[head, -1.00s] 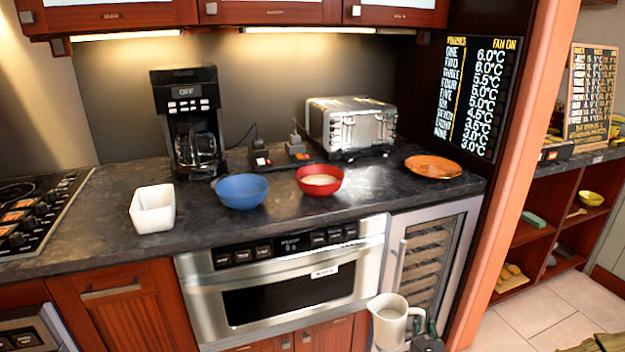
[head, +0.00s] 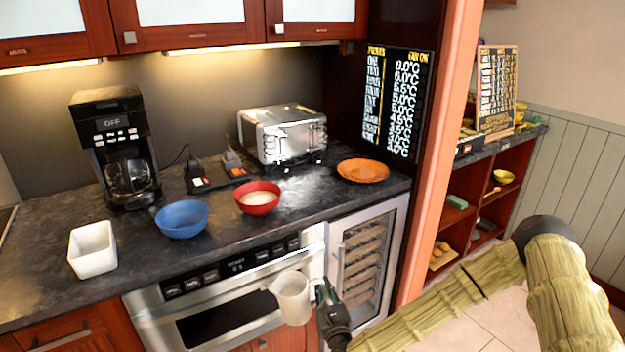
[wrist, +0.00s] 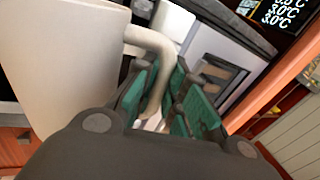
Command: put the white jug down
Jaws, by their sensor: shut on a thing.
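The white jug (head: 292,297) is in the air in front of the microwave drawer (head: 215,312), below the level of the counter top. My gripper (head: 322,296) is at the jug's right side, shut on its handle. In the wrist view the jug's pale body (wrist: 62,65) fills the upper left, and its handle (wrist: 158,62) runs down between the green-padded fingers (wrist: 165,100) of my gripper. The jug looks about upright in the head view. Its base is clear of any surface.
On the dark counter (head: 135,238) stand a white square bowl (head: 92,250), a blue bowl (head: 182,220), a red bowl (head: 258,198), a coffee maker (head: 115,145), a toaster (head: 283,135) and an orange plate (head: 362,171). Bare counter lies between the bowls and the front edge.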

